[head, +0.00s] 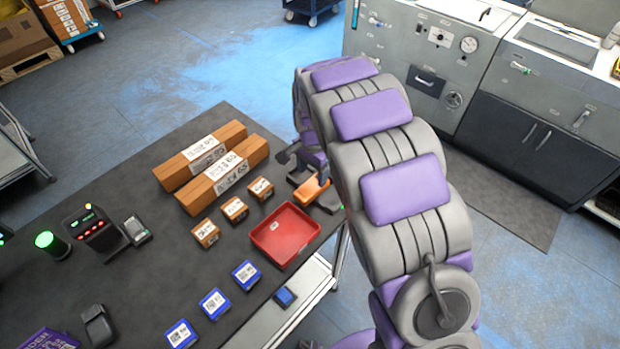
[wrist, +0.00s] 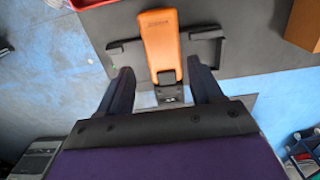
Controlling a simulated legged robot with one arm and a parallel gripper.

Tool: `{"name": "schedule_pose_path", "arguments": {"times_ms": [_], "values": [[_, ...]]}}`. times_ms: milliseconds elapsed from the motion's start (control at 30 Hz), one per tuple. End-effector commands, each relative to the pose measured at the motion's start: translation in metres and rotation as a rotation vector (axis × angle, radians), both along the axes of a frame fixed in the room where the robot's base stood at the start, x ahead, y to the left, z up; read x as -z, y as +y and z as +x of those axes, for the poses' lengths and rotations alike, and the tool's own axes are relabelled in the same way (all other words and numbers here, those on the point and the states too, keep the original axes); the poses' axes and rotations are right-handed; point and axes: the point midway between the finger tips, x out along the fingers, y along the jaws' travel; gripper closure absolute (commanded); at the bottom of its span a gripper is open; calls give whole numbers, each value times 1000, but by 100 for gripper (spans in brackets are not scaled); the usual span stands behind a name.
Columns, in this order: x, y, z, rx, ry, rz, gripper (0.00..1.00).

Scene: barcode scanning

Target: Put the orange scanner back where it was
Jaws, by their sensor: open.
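The orange scanner (head: 312,191) is at the right edge of the dark table, beside the red tray. In the wrist view the scanner (wrist: 160,42) lies lengthwise ahead of my gripper, its lower end at a black holder (wrist: 169,88). Black brackets flank it on both sides. My gripper (wrist: 164,84) is open, with one dark finger on each side of the scanner's lower end. I see a gap between each finger and the scanner. In the head view my gripper is mostly hidden behind my arm.
A red tray (head: 285,236) is left of the scanner. Small brown boxes (head: 234,209), blue boxes (head: 214,303) and long cartons (head: 222,180) stand on the table (head: 150,262). A black device with lights (head: 95,233) is at left.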

Motion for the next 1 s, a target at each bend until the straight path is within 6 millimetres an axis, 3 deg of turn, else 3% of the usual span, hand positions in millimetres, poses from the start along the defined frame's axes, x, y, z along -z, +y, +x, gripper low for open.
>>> {"name": "schedule_pose_path", "arguments": {"times_ms": [100, 233, 500, 633, 767, 1000], "values": [[-28, 2, 1, -1, -2, -2, 35], [-46, 3, 1, -1, -3, -2, 35], [-53, 2, 0, 0, 3, -4, 35], [-61, -8, -5, -8, 1, -5, 35], [-82, -35, -27, -42, 10, -15, 35], [-126, -95, -98, -155, 42, -28, 35]]}}
